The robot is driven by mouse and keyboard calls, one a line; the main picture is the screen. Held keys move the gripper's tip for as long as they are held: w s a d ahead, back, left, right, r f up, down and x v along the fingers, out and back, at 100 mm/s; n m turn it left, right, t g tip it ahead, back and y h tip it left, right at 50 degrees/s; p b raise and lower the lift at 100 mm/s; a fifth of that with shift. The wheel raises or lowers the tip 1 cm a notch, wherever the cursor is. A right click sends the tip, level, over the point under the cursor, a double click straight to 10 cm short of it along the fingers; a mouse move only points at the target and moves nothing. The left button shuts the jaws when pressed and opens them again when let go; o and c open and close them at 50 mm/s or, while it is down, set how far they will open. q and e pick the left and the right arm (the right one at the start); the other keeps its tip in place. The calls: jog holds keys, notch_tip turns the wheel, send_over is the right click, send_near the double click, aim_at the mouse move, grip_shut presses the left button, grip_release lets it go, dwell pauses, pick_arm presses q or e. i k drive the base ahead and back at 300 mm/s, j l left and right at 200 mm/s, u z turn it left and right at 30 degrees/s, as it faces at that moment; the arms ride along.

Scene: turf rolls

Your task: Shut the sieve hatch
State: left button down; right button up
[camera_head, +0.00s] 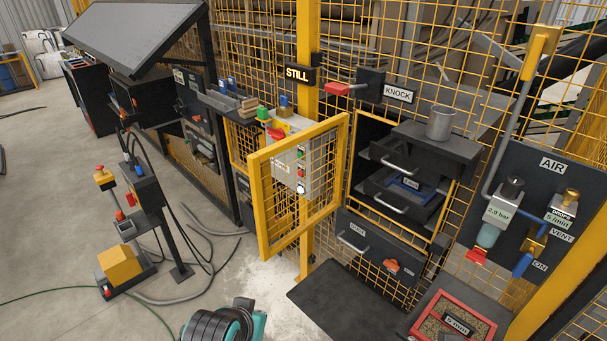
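A yellow-framed mesh door (297,188) stands swung open in the middle of the head view; it looks like the sieve hatch, though no label on it names it. It juts out from the yellow post, and a grey control box shows through its mesh. To its right, the dark opening of the cabinet is uncovered. Inside the opening, an upper drawer (425,150) sticks out with a metal cup (440,124) on top. Neither of my grippers can be made out in this view.
A red-framed tray (453,325) stands at bottom right. The AIR panel (535,200) is at right. A teal and black object (222,325) sits at the bottom edge.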

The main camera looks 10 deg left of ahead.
aim_at(259, 163)
jog(key=i+j+z, duration=0.3)
jog(key=j+z, duration=0.15)
jog(key=j, duration=0.45)
jog(key=i+j+z, duration=0.15)
jog(key=j+z, duration=0.35)
jog(key=j, duration=0.45)
jog(key=j+z, duration=0.45)
jog(key=j, duration=0.55)
